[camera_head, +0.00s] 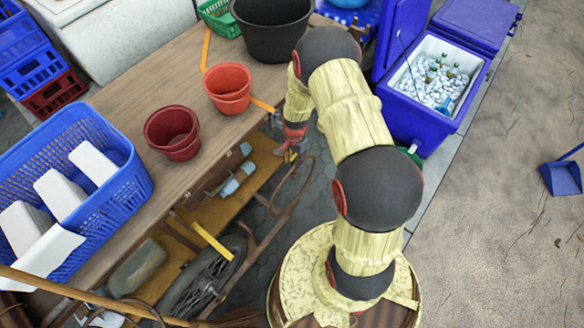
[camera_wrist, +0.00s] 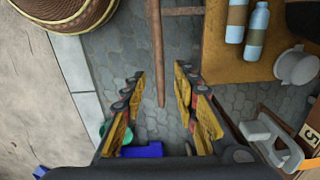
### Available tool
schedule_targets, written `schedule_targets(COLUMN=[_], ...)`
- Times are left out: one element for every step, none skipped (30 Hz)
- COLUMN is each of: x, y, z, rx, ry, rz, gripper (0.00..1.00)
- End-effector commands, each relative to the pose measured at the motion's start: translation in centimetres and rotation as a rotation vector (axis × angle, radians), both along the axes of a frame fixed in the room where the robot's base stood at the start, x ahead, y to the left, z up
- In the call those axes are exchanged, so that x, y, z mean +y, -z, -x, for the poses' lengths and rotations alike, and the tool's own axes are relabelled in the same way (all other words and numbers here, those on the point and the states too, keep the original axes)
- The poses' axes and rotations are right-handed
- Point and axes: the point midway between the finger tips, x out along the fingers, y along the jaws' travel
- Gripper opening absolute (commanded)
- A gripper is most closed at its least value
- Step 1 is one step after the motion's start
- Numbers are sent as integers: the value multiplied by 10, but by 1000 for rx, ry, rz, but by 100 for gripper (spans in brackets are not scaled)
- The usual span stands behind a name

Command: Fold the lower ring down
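I cannot make out a lower ring in either view. My gripper (camera_wrist: 160,72) is open and empty in the wrist view, with its two yellow fingers apart over grey paving. A long brown wooden bar (camera_wrist: 157,50) lies beyond the fingers and its end shows between them. In the head view my gripper (camera_head: 291,147) hangs beside the front edge of the wooden table (camera_head: 130,85), and its fingers are hard to see there. A thin curved brown piece (camera_head: 285,195) stands below it, near the lower shelf (camera_head: 262,165).
Two red pots (camera_head: 172,133) (camera_head: 230,86), a black tub (camera_head: 272,28) and a blue basket (camera_head: 110,205) stand on the table. A blue cooler (camera_head: 432,115) with ice stands right of my arm. Blue bottles (camera_wrist: 257,28) lie on the lower shelf. Paving at right is mostly clear.

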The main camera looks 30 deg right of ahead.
Motion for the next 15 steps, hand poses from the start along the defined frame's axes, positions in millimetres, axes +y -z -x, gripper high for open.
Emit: schedule_targets(x=[1,1,1,1,1,1,1,1,1,1,1,1,1,1,1], y=[11,16,22,27,32,38,42,46,50,53,56,58,60,61,62], z=[1,1,0,0,1,0,0,0,0,0,0,-1,-1,-1,-2], rx=[3,3,3,3,3,3,2,2,2,3,3,2,2,1,1], ry=[-1,-1,-2,-2,-2,-2,-3,-3,-3,-3,-3,-3,-4,-4,-4], rz=[-1,-1,-1,-1,-1,-1,0,0,0,-1,-1,0,0,-1,0], gripper=[30,30,30,30,30,30,30,30,30,30,30,30,30,30,30])
